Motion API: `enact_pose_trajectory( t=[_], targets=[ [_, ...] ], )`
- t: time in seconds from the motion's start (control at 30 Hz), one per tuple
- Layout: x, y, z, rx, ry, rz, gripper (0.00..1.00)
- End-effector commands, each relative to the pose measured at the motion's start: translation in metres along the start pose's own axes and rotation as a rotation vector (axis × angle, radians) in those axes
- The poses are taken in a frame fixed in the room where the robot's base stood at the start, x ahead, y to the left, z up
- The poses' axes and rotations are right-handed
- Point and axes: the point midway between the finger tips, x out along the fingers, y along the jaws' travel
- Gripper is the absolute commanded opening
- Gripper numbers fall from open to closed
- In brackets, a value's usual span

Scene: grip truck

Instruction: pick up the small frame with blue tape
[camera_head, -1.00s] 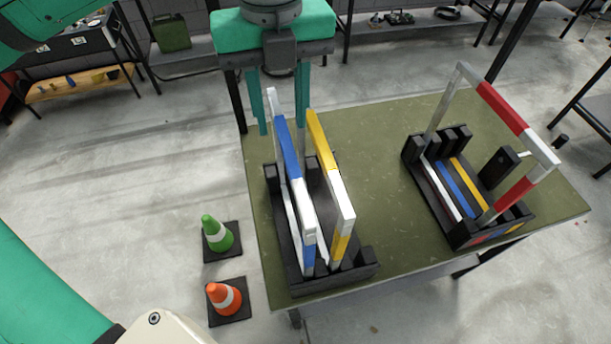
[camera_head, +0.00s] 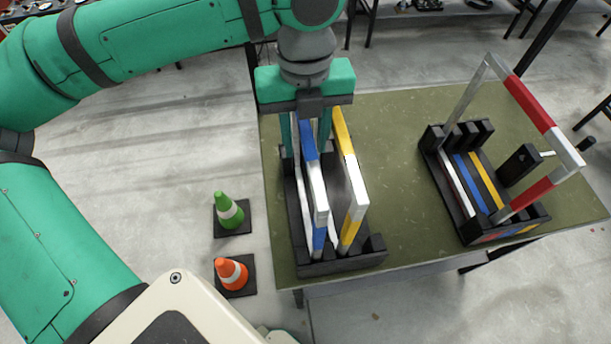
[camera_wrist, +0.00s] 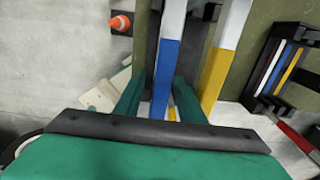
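The small frame with blue tape (camera_head: 316,180) stands upright in the left black rack (camera_head: 348,264), with white and blue bands on its bars. In the wrist view its blue-taped top bar (camera_wrist: 167,65) runs between my fingers. My gripper (camera_head: 307,148) is above the far part of this frame, its fingers pointing down on either side of the bar. In the wrist view my gripper (camera_wrist: 160,82) is open, with gaps between the bar and the fingers. The exact fingertip depth is partly hidden.
A yellow-taped frame (camera_head: 351,175) stands close to the right in the same rack. A red-taped frame (camera_head: 527,102) stands in another rack (camera_head: 505,236) on the right of the green table (camera_head: 408,135). A green cone (camera_head: 228,210) and an orange cone (camera_head: 231,273) are left of the table.

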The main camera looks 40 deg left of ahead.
Motion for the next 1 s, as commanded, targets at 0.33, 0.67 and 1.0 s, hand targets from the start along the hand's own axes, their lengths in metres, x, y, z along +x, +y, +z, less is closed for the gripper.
enact_pose_trajectory(
  t=[0.33,0.67,1.0],
  targets=[
    [0.0012,-0.0002,0.0,0.0,0.0,0.0,0.05],
    [0.0011,-0.0013,-0.0003,0.003,0.0,0.0,0.0],
    [0.0009,-0.0008,-0.0003,0.001,0.0,0.0,0.0]
  ],
)
